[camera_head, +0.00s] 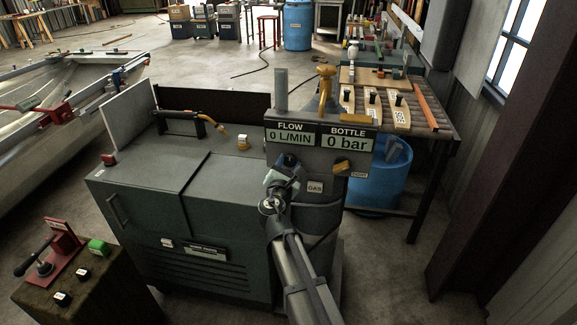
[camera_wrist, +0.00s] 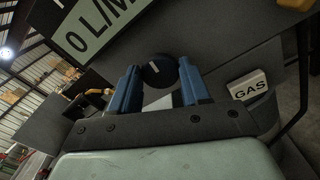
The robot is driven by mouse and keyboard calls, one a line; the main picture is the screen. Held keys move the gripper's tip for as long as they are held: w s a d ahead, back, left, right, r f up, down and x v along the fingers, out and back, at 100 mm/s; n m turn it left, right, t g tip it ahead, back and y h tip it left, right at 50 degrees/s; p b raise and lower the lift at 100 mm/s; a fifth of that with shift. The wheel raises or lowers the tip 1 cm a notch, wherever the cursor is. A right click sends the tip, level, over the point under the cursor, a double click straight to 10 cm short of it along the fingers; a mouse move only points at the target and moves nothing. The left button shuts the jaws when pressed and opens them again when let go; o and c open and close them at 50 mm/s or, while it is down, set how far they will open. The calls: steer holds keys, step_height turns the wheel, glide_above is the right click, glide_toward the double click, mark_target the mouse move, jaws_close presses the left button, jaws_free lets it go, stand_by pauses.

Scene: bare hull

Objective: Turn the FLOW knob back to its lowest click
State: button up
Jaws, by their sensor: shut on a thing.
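The FLOW knob (camera_wrist: 153,75) is a dark round knob with a white mark on its face, under the FLOW display (camera_head: 291,134), which reads 0 L/MIN. My gripper (camera_wrist: 159,80) is shut on the knob, with one blue finger on either side of it. In the head view my gripper (camera_head: 284,175) reaches the front of the grey panel, and it mostly hides the knob; a dark bit shows above the fingers.
The BOTTLE display (camera_head: 347,138) reads 0 bar. A GAS label (camera_head: 315,187) and a yellow valve handle (camera_head: 341,167) sit right of my gripper. A green cabinet (camera_head: 190,215) stands to the left. A blue barrel (camera_head: 378,180) stands behind on the right.

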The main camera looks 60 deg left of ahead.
steer(key=shift+n, duration=0.5)
steer(key=o, duration=1)
steer(key=v, duration=1.4)
steer(key=shift+a, duration=0.1)
